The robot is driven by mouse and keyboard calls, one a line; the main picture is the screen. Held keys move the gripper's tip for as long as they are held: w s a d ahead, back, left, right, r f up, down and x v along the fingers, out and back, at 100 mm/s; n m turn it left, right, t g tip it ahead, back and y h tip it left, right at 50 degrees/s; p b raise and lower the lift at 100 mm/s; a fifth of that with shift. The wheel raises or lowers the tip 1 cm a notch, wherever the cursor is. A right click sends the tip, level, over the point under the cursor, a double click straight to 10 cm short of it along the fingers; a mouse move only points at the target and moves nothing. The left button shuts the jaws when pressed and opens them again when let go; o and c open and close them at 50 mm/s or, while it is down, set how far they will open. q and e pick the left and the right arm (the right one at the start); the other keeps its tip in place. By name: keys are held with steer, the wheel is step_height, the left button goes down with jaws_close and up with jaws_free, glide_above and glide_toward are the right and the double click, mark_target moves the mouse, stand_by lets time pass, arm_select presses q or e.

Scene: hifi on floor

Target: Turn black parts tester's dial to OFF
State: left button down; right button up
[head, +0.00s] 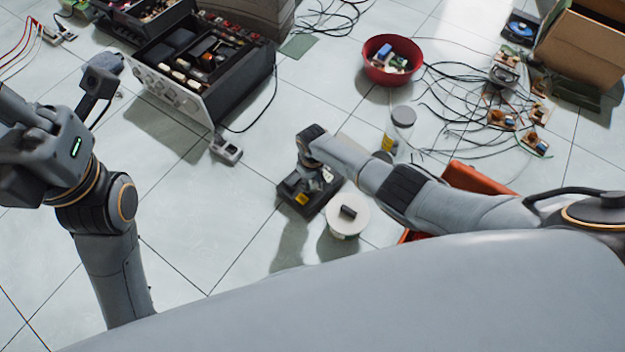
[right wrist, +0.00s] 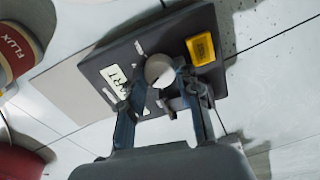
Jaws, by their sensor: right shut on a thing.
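The black parts tester (head: 297,199) lies on the tiled floor, partly hidden by my right arm in the head view. My right gripper (head: 312,178) is over the tester. In the right wrist view its fingers (right wrist: 163,84) are shut on the dial, one on each side. The dial's setting cannot be read. My left gripper (head: 98,85) is raised at the left, away from the tester; its fingers are not clear.
A white round tub (head: 347,226) stands close to the tester's right. A lidded jar (head: 402,122), a red bowl (head: 379,72) and loose cables with circuit boards (head: 502,118) lie farther right. An opened hi-fi unit (head: 238,95) stands behind. Floor left of the tester is clear.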

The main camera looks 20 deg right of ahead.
mark_target(312, 184)
steer(key=n, duration=0.7)
steer(key=shift+s+n, duration=0.1)
steer(key=shift+n, duration=0.5)
steer(key=o, duration=1.2)
steer(key=shift+c, duration=0.2)
steer(key=shift+r, duration=0.1)
step_height(312, 184, up, 12)
